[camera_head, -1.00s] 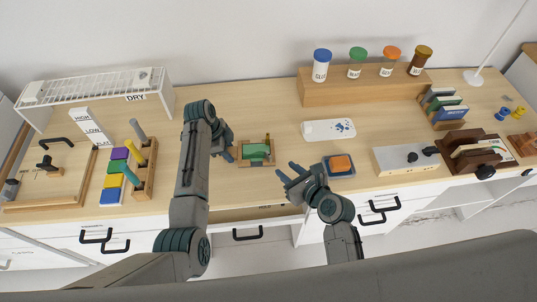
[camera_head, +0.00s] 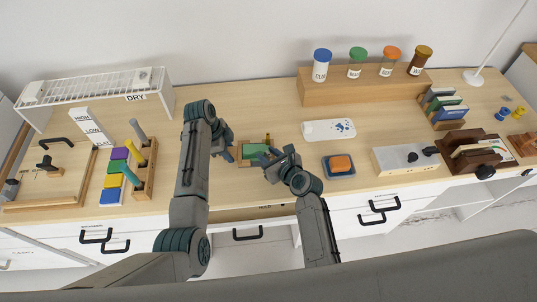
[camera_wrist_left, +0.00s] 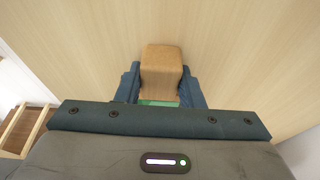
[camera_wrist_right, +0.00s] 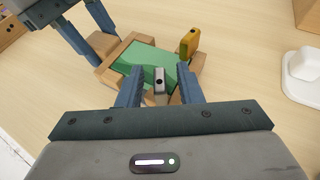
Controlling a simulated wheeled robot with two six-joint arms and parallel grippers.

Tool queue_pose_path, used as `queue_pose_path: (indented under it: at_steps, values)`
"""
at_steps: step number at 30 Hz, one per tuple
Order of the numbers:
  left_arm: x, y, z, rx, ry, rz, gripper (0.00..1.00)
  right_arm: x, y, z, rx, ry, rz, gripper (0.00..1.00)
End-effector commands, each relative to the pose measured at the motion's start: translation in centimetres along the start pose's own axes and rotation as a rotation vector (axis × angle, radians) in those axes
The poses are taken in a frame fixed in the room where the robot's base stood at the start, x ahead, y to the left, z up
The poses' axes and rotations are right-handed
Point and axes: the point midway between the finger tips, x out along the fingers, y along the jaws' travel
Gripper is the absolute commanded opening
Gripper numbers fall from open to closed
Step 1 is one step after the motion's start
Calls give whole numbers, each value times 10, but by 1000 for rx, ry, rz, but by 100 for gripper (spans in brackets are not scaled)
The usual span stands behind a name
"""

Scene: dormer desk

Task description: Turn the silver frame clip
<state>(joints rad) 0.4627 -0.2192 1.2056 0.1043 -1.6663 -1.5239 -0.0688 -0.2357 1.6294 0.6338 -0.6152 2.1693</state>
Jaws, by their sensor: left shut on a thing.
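A small wooden frame (camera_wrist_right: 115,82) with a green panel (camera_wrist_right: 138,62) lies on the desk in the right wrist view. The silver frame clip (camera_wrist_right: 160,86) stands at its near edge. A yellow clip (camera_wrist_right: 189,42) stands on the opposite side. My right gripper (camera_wrist_right: 158,80) is open, with its fingers on either side of the silver clip, apart from it as far as I can see. My left gripper (camera_head: 232,155) is shut on a wooden block (camera_wrist_left: 162,62) at the frame's left side. In the head view the frame's green panel (camera_head: 255,148) is partly hidden by the grippers.
An orange block in a blue tray (camera_head: 352,173) lies right of my right gripper. A wooden rack with coloured handles (camera_head: 146,170) is left of my left arm. A drawer (camera_head: 250,213) below is slightly open.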

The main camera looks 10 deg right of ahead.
Motion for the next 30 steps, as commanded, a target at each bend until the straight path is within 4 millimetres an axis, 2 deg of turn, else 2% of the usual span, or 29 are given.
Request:
queue_pose_path:
  at_steps: [1, 5, 6, 19, 30]
  values:
    - [0, 0, 0, 0, 0, 0, 2, 0, 0, 0, 0, 0, 0, 29]
    - [0, 0, 0, 0, 0, 0, 2, 0, 0, 0, 0, 0, 0, 3]
    - [0, 0, 0, 0, 0, 0, 2, 0, 0, 0, 0, 0, 0, 0]
    - [0, 0, 0, 1, 0, 0, 2, 0, -1, -1, -27, 4, 58, 0]
    - [0, 0, 0, 1, 1, 0, 2, 0, -1, -1, -135, 4, 321, 0]
